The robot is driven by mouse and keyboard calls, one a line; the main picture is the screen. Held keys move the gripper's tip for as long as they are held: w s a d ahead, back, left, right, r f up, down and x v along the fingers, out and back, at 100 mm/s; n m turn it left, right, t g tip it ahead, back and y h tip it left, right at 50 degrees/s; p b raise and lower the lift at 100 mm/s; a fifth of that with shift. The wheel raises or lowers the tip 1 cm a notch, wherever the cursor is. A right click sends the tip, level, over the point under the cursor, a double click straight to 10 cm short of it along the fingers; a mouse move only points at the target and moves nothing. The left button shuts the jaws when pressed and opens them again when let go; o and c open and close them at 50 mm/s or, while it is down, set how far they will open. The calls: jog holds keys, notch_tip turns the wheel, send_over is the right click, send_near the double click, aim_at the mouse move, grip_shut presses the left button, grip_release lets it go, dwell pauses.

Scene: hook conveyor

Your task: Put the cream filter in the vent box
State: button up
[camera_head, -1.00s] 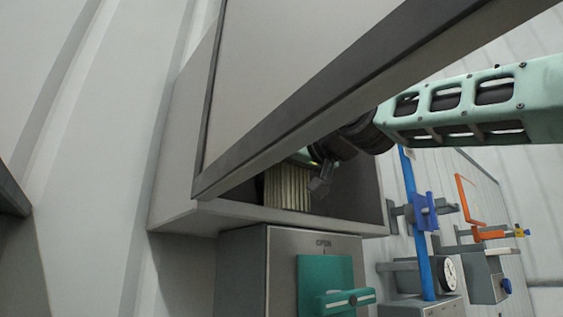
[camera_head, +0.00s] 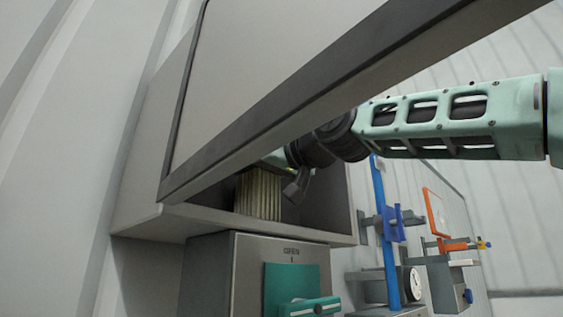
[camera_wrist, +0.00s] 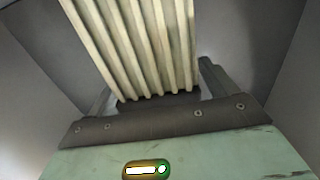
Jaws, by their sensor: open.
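The cream filter (camera_head: 259,194) is a pleated block standing inside the open vent box (camera_head: 145,207), behind its raised door (camera_head: 285,75). In the wrist view the filter (camera_wrist: 135,45) rises just in front of my gripper (camera_wrist: 155,85), its pleats running up and down the picture. My gripper (camera_head: 284,178) reaches into the box from the right, beside the filter's upper part. Its jaws are open, one finger on either side of the filter's near end. The door hides the filter's top and part of my gripper in the head view.
A grey cabinet with a teal panel and handle (camera_head: 300,290) stands below the box. To the right are a blue pole (camera_head: 385,245), a round gauge (camera_head: 412,284) and an orange frame (camera_head: 436,212). The door's edge runs close above my arm.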

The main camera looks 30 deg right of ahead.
jog(key=shift+b+v, duration=0.45)
jog(key=shift+v, duration=0.65)
jog(key=b, duration=0.1)
jog(key=s+b, duration=0.1)
jog(key=shift+s+d+f+b, duration=0.1)
jog(key=shift+d+f+b, duration=0.15)
jog(key=shift+f+b, duration=0.15)
jog(key=b+v, duration=0.6)
jog(key=v, duration=0.1)
jog(key=shift+r+b, duration=0.35)
jog(key=shift+r, duration=0.05)
jog(key=shift+s, duration=0.15)
